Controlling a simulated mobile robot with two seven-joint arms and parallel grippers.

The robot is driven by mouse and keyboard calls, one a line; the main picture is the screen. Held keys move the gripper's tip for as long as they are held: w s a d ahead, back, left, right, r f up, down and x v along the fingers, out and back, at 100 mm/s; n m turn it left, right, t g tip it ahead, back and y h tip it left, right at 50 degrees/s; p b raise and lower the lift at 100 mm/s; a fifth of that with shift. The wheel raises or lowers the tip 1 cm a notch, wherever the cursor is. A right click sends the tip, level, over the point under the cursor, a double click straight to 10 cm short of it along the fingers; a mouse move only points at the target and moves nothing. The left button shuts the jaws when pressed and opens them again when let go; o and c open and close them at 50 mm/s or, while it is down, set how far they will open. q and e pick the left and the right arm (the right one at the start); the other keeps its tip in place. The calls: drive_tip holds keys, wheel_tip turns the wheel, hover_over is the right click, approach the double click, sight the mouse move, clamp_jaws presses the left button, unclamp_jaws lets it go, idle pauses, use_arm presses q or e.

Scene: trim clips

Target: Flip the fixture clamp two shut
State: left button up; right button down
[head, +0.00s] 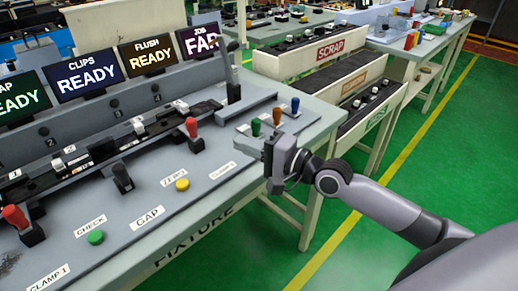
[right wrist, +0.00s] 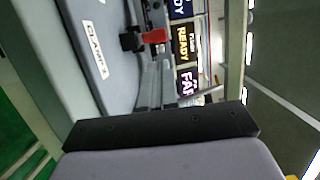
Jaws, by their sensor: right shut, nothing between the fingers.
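The clamp two lever has a red handle (head: 191,127) standing up from a black base, behind the label CLAMP 2 (head: 222,170) on the grey fixture bench. The red handle also shows in the right wrist view (right wrist: 154,37), beyond the label and well away from the fingers. My right gripper (head: 268,158) is shut and empty at the right end of the bench, to the right of the lever and apart from it. In the right wrist view its dark body fills the bottom. My left gripper is not in view.
Another red-handled lever (head: 15,217) stands at the left by CLAMP 1. Green (head: 96,237) and yellow (head: 182,184) buttons sit along the front. Green, orange and blue handles (head: 276,116) stand behind my right gripper. Status screens (head: 148,57) line the back.

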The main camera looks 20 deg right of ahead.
drive_tip(key=shift+v, duration=1.45)
drive_tip(key=s+a+f+n+g+h, duration=0.2)
drive_tip(key=s+f+n+g, duration=0.1)
drive_tip(key=s+f+n, duration=0.25)
drive_tip(key=s+a+f+n+g+h, duration=0.2)
drive_tip(key=s+a+f+n+g, duration=0.15)
drive_tip(key=s+f, duration=0.35)
drive_tip(key=s+d+f+n+g+h, duration=0.2)
drive_tip(key=s+d+f+h, duration=0.15)
drive_tip(key=s, duration=0.35)
drive_tip(key=s+d+f+n+g+h, duration=0.25)
drive_tip(key=s+d, duration=0.25)
drive_tip(key=s, duration=0.3)
drive_tip(key=w+a+f+t+y+p, duration=0.1)
drive_tip(key=w+a+f+t+p, duration=0.1)
drive_tip(key=w+f+t, duration=0.4)
drive_tip(key=shift+w+a+f+t+y, duration=0.3)
drive_tip(key=shift+w+a+f+y, duration=0.15)
drive_tip(key=shift+w+a, duration=0.1)
